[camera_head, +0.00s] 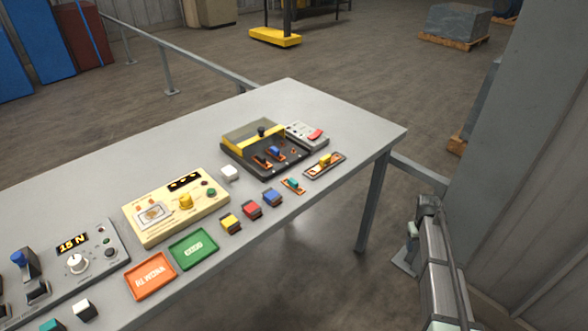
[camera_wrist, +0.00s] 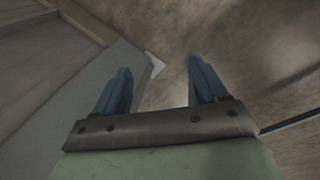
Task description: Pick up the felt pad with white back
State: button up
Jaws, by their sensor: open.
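Two small white-topped blocks are in the head view. One white block (camera_head: 83,308) sits at the table's front left, with a dark lower side. The other white block (camera_head: 229,172) stands behind the row of coloured pads, right of the cream panel. I cannot tell for certain which is the felt pad with white back. My gripper (camera_wrist: 160,72) shows in the wrist view with two blue fingers apart and nothing between them. It points at the floor, away from the pads. The head view shows only part of my arm at the right, not the fingers.
The yellow (camera_head: 231,223), red (camera_head: 251,210) and blue (camera_head: 272,197) pads line the front edge of the grey table (camera_head: 330,115). Orange (camera_head: 151,276) and green (camera_head: 194,249) trays lie left of them. A black-and-yellow device (camera_head: 250,135) stands behind. The table's far left is bare.

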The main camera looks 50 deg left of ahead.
jog(key=a+r+n+t, duration=0.1)
jog(key=a+r, duration=0.9)
jog(key=w+a+r+n+t+y, duration=0.1)
jog(key=a+r, duration=0.9)
jog(key=w+a+r+n+t+y, duration=0.1)
jog(key=a+r+n, duration=0.1)
jog(key=a+r, duration=0.8)
jog(key=shift+w, duration=0.2)
jog(key=s+a+r, duration=0.2)
jog(key=s+a, duration=0.2)
notch_tip(320, 180, up, 5)
jog(key=n+g, duration=0.4)
send_over(229, 170)
jog(key=shift+h, duration=0.3)
notch_tip(229, 170, down, 13)
jog(key=shift+r, duration=0.1)
jog(key=shift+c, duration=0.3)
